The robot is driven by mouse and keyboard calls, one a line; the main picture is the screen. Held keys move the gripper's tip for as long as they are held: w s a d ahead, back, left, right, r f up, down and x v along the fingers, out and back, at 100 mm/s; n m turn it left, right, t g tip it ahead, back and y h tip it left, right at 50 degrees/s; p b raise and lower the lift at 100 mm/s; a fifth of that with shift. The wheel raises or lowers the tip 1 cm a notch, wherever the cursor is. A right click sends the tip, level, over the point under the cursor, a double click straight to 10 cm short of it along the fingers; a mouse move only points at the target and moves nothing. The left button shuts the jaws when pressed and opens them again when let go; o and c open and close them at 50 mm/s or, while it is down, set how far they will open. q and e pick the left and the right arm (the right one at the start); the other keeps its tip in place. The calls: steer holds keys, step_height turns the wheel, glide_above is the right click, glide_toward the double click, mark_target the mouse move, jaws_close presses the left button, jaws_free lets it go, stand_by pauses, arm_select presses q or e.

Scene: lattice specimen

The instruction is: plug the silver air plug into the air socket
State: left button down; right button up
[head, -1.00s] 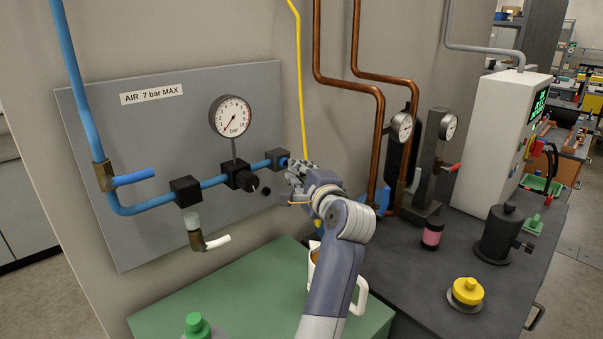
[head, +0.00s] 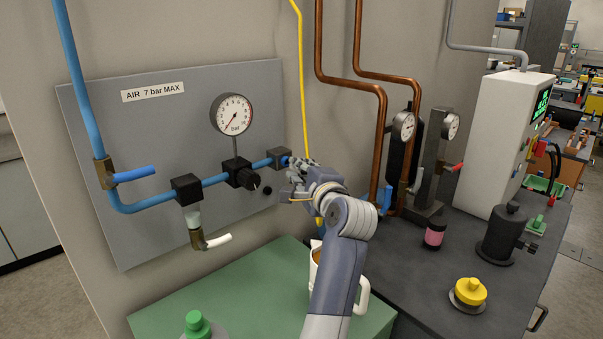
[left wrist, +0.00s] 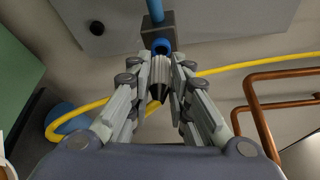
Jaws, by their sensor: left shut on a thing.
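The silver air plug (left wrist: 160,72) is held between the fingers of my left gripper (left wrist: 160,85), which is shut on it; in the head view this gripper (head: 290,175) is at the panel's right end. The air socket, a blue ring (left wrist: 161,46) on a dark block (left wrist: 157,29), is straight ahead of the plug's tip. Tip and ring look in line and very close or touching; I cannot tell whether the tip is inside. In the head view the socket block (head: 279,157) ends the blue pipe, and my fingers hide the plug. My right gripper is not in view.
Left of the socket are a black regulator (head: 240,174) and pressure gauge (head: 232,114). Copper pipes (head: 382,130) stand to the right. A white jug (head: 362,296) stands on the green bench (head: 260,290) below.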

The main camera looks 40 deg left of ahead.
arm_select(q)
steer(key=shift+a, duration=0.85)
stand_by(0.7)
steer(key=shift+r, duration=0.2)
stand_by(0.4)
steer(key=c, duration=1.4)
jaws_free()
steer(key=shift+a, duration=0.15)
steer(key=shift+a+f, duration=0.2)
steer(key=o, duration=0.5)
steer(key=shift+w+d, duration=0.1)
steer(key=shift+d, duration=0.05)
steer(key=shift+c, duration=0.2)
steer(key=shift+b, duration=0.3)
steer(key=b+v, duration=0.1)
steer(key=v, duration=0.4)
steer(key=shift+b, duration=0.3)
